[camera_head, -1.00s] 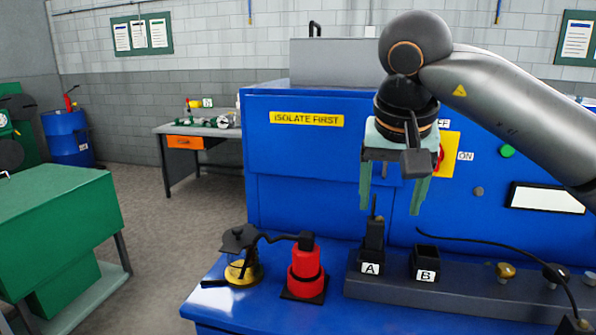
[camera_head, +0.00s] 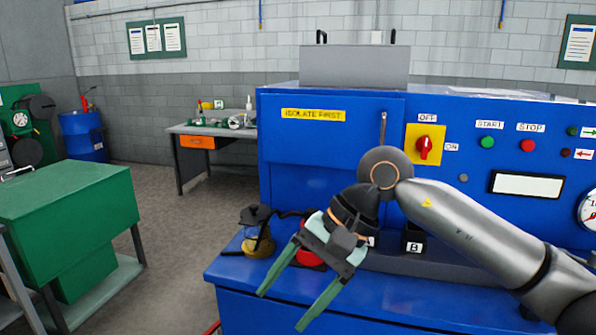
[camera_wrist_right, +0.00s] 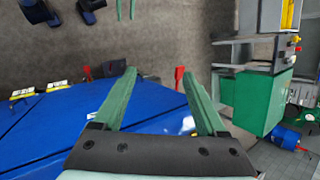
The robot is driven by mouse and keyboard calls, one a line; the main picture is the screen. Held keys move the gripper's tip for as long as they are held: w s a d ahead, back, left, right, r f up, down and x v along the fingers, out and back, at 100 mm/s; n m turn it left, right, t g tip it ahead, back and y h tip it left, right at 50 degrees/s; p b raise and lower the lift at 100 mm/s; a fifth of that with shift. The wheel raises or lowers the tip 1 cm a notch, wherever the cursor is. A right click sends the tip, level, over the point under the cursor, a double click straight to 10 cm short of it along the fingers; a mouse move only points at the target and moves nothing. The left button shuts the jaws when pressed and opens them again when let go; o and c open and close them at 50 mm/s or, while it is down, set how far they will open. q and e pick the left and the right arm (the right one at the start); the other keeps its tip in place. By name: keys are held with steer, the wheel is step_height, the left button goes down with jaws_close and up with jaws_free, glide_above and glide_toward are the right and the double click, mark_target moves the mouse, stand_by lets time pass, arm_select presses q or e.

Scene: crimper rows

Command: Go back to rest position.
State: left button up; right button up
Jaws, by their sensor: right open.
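My right gripper (camera_head: 283,297) is open and empty. In the head view its two green fingers point down and to the left, in front of the blue bench's left edge. It also shows in the right wrist view (camera_wrist_right: 163,88), fingers apart with nothing between them but the bench edge and floor. My right arm comes in from the right and hides part of the bench top.
The blue bench (camera_head: 300,320) carries a yellow-based device (camera_head: 258,245), a red device (camera_head: 309,259) partly hidden by my gripper, and a black holder marked B (camera_head: 413,240). A green cabinet (camera_head: 65,200) stands at left, with open floor (camera_head: 185,240) between.

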steer(key=s+a+m+g+y, duration=0.45)
steer(key=a+m+y, duration=0.35)
steer(key=m+y, duration=0.25)
steer(key=w+d+f+m+t+h, duration=0.1)
steer(key=w+d+f+m+t, duration=0.35)
steer(key=m+t, duration=0.9)
steer(key=w+d+f+m+t, duration=0.45)
steer(key=m+t, duration=0.35)
steer(key=m, duration=1)
steer(key=s+d+f+m+h, duration=0.2)
steer(key=d+f+m+h, duration=0.3)
steer(key=f+m, duration=0.25)
steer(key=s+d+f+m+h, duration=0.1)
steer(key=d+f+m+h, duration=0.4)
steer(key=f, duration=0.4)
steer(key=s+d+f+m+g+h, duration=0.2)
steer(key=s+f+m, duration=0.3)
steer(key=s+f, duration=0.3)
steer(key=s+d+f+m+g+h, duration=0.2)
steer(key=s+d+f+m+g, duration=0.2)
steer(key=s+f, duration=0.5)
steer(key=shift+d+f+m+g, duration=0.25)
steer(key=shift+d+m+g, duration=0.2)
steer(key=shift+m, duration=0.4)
